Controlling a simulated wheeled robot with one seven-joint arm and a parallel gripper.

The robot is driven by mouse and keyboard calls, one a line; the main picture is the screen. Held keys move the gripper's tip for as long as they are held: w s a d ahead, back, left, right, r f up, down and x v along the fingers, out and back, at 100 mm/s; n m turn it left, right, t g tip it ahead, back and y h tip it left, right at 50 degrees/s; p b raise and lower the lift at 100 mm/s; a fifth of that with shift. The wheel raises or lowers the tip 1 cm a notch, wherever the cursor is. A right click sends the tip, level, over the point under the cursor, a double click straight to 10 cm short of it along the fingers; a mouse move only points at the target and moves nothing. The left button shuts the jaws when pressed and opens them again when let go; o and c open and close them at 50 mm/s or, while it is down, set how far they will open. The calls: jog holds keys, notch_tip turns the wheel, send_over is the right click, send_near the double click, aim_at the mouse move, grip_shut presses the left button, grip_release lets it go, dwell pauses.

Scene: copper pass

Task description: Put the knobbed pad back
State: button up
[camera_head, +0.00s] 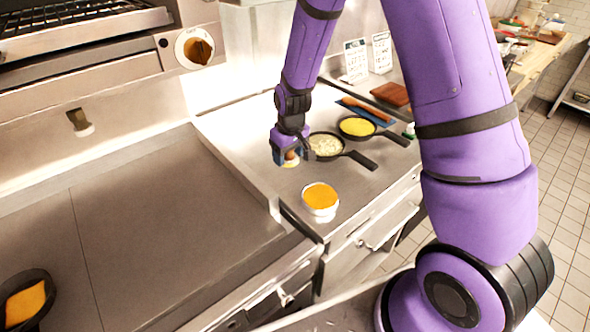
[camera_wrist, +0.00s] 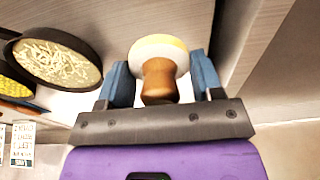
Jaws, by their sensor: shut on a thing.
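The knobbed pad (camera_wrist: 158,48) has a brown wooden knob and a round white pad with a yellow face or edge. My gripper (camera_wrist: 160,80) has its blue fingers on either side of the knob and is shut on it. In the head view my gripper (camera_head: 287,156) is over the steel counter, left of the pan of pale shreds, with the pad (camera_head: 291,163) partly hidden under it. I cannot tell whether the pad touches the counter. A round white tin with an orange top (camera_head: 320,197) stands nearer on the counter.
Two black pans, one with pale shreds (camera_head: 325,146) and one with yellow food (camera_head: 357,127), stand to the right, handles toward the front. A blue tray (camera_head: 368,110) lies behind. A raised griddle edge (camera_head: 240,172) is on the left.

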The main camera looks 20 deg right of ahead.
aim_at(289, 176)
jog(key=shift+d+f, duration=0.2)
jog(key=shift+f, duration=0.4)
jog(key=shift+d+f, duration=0.15)
jog(key=shift+f, duration=0.45)
jog(key=shift+a+f, duration=0.1)
jog(key=shift+f, duration=1.85)
jog(key=shift+f, duration=0.1)
jog(key=o, duration=0.8)
jog(key=shift+o, duration=0.2)
jog(key=r, duration=0.4)
jog(key=s+r, duration=0.1)
jog(key=r, duration=0.7)
jog(key=shift+s+d+r, duration=0.2)
